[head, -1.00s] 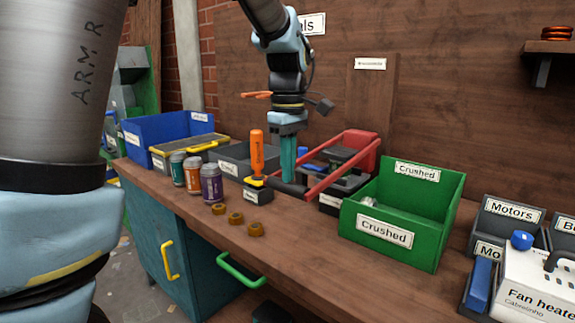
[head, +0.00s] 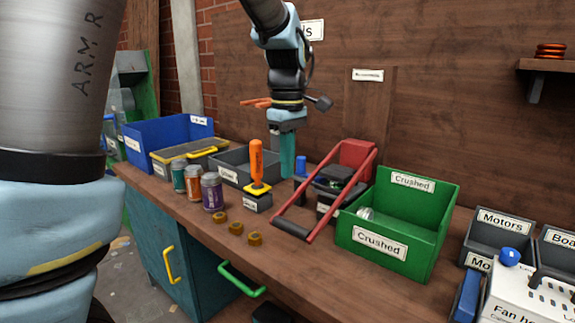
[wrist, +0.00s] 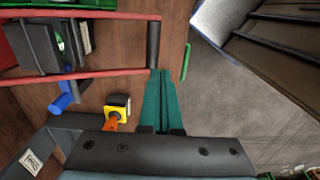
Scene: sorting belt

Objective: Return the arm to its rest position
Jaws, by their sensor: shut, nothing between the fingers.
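My gripper (head: 288,172) hangs from my arm above the workbench, its teal fingers pointing down. In the wrist view the two teal fingers (wrist: 163,78) lie side by side, shut and empty. There the fingertips overlap the end of the crusher's dark handle bar (wrist: 154,45) in the picture; I cannot tell whether they touch it. The red frame (wrist: 85,77) shows at left.
A green Crushed bin (head: 425,215) stands right of the crusher. A blue bin (head: 150,133) and a grey bin (head: 232,155) are behind.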

